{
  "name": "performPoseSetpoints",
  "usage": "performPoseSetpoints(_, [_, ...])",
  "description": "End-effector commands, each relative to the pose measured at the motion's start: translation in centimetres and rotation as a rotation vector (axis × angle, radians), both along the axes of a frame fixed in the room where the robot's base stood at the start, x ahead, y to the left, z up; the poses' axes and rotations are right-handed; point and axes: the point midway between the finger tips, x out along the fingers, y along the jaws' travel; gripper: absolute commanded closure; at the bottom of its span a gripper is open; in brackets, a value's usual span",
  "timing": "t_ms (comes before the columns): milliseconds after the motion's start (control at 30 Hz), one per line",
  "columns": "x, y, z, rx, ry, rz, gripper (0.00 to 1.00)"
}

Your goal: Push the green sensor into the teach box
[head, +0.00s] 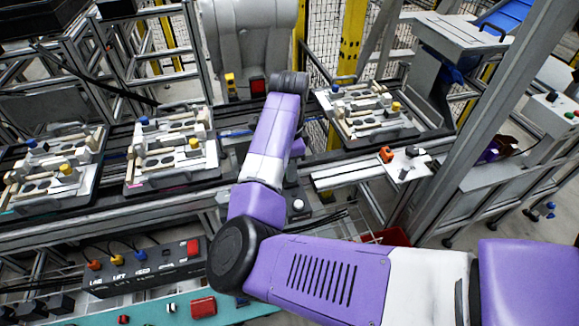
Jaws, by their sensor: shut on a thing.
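The teach box is likely the dark box (140,279) at the lower left, on a teal-topped bench. It has a red switch (193,247) at its right end, and orange, yellow and blue plugs with black cables stand along its top. Its labels are only partly readable. I cannot make out the green sensor. My purple and white arm reaches in from the right, bends at a dark elbow and runs up to a wrist near the conveyor. My gripper is hidden behind this arm, so its fingers and anything in them do not show.
Several pallets with fixtures, such as the middle one (172,150), sit on the conveyor behind the box. A red block (203,307) lies on the teal bench (150,318). A grey post (490,100) stands at right, and a small plate with an orange part (386,154) is beside the conveyor.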

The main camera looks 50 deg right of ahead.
Motion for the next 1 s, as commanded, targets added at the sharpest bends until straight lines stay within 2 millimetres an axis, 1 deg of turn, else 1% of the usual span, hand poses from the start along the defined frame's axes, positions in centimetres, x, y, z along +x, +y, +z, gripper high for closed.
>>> performPoseSetpoints(400, [-0.01, -0.01, -0.05, -0.001, 0.001, 0.000, 1.00])
performPoseSetpoints(1000, [-0.01, -0.01, -0.70, -0.001, 0.001, 0.000, 1.00])
